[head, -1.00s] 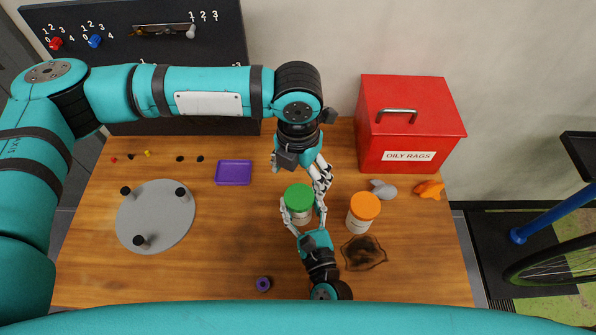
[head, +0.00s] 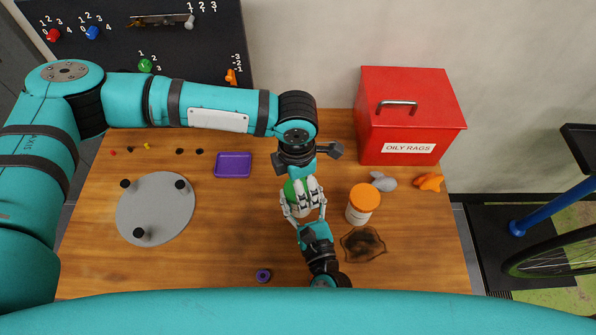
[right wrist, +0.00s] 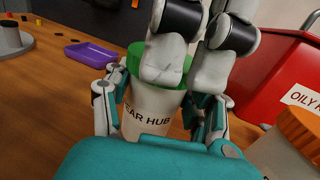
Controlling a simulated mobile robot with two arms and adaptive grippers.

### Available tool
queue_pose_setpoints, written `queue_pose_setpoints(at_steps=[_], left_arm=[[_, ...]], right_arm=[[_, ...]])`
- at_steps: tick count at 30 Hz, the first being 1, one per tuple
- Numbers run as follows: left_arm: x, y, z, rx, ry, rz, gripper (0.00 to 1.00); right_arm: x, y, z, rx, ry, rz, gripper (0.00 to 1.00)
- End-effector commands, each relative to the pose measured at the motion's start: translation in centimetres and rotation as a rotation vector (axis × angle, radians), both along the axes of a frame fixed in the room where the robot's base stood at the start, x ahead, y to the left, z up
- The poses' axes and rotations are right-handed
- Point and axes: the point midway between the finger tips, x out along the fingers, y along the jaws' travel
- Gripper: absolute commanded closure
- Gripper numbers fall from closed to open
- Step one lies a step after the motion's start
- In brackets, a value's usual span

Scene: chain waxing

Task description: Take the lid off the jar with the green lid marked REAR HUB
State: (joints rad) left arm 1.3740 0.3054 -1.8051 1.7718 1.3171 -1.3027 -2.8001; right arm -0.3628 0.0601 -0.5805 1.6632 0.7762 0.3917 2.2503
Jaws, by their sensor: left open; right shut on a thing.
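The jar (right wrist: 150,104) with the green lid (head: 291,191) stands upright on the wooden table; in the right wrist view its label reads "EAR HUB", the first letter cut off. The green lid is on the jar, and it also shows in the right wrist view (right wrist: 134,62). My right gripper (head: 305,212) is shut on the jar's body from the front, a finger on each side. My left gripper (head: 307,187) is open, its pale fingers pointing down at the lid and hiding part of it. I cannot tell whether they touch it.
A jar with an orange lid (head: 364,197) stands close to the right. Behind it are a red OILY RAGS box (head: 408,115), a grey object (head: 383,181) and an orange object (head: 429,182). A dark rag (head: 362,245) lies in front. A purple tray (head: 233,158) and grey disc (head: 158,215) are left.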

Motion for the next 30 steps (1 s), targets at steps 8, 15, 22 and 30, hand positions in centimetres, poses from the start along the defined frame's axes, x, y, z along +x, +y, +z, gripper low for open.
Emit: queue_pose_setpoints(at_steps=[8, 15, 22, 30], left_arm=[[0.0, -0.03, -1.09, 0.0, -0.001, 0.0, 0.17], [0.0, -0.02, -1.07, 0.0, 0.0, 0.0, 0.28], [0.0, -0.01, -1.06, 0.0, 0.0, 0.001, 0.58], [-0.01, 0.0, -1.06, 0.001, 0.0, 0.001, 0.21]], right_arm=[[-0.01, -0.03, -0.08, -0.001, 0.001, 0.0, 1.0], [-0.01, -0.03, -0.08, -0.002, 0.002, 0.0, 1.0], [-0.01, -0.02, -0.08, -0.002, 0.002, 0.0, 1.0], [-0.01, -0.03, -0.09, -0.002, 0.002, 0.0, 1.0]])
